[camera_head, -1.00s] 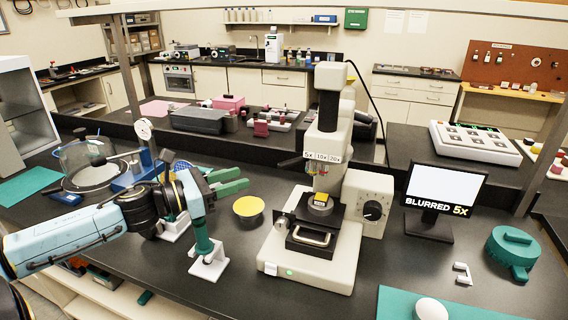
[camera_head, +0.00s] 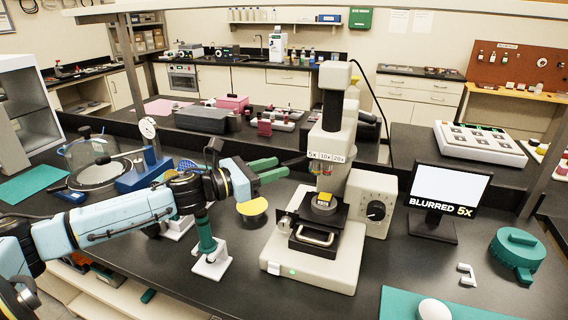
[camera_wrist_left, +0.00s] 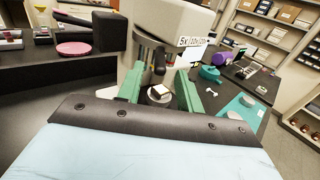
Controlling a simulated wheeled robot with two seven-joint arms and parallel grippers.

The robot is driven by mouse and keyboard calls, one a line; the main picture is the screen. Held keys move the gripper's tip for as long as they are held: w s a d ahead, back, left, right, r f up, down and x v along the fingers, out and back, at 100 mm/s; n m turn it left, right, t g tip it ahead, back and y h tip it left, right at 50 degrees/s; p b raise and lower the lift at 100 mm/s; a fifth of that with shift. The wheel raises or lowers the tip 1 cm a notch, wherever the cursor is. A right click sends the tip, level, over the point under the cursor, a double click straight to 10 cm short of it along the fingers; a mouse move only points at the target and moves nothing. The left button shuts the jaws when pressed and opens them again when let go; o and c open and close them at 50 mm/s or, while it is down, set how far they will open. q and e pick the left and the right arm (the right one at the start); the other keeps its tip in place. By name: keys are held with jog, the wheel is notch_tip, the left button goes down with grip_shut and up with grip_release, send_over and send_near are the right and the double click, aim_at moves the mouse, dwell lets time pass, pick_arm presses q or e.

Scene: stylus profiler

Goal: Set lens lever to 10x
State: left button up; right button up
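The white stylus profiler (camera_head: 337,150) stands mid-bench, with a label strip (camera_head: 326,156) reading 5x, 10x and 20x. The dark lens lever (camera_head: 294,161) sticks out left at the 5x end; the left wrist view also shows the lever (camera_wrist_left: 159,61). My left gripper (camera_head: 280,168) has green fingers pointing right at the profiler, just left of the lever. In the left wrist view the fingers are apart and empty, with the lever seen between them; contact cannot be told. A yellow-topped sample (camera_head: 326,197) sits on the stage. The monitor (camera_head: 448,190) reads BLURRED 5X. My right gripper is out of view.
A yellow-topped round container (camera_head: 252,208) is below my left gripper. A green-handled tool on a white stand (camera_head: 211,262) is under my left arm. A teal round object (camera_head: 515,250) and a teal mat (camera_head: 390,302) are at right.

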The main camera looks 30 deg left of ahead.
aim_at(281, 165)
pick_arm(q)
jog(key=shift+p+x, duration=0.45)
jog(key=shift+x, duration=1.2)
grip_shut()
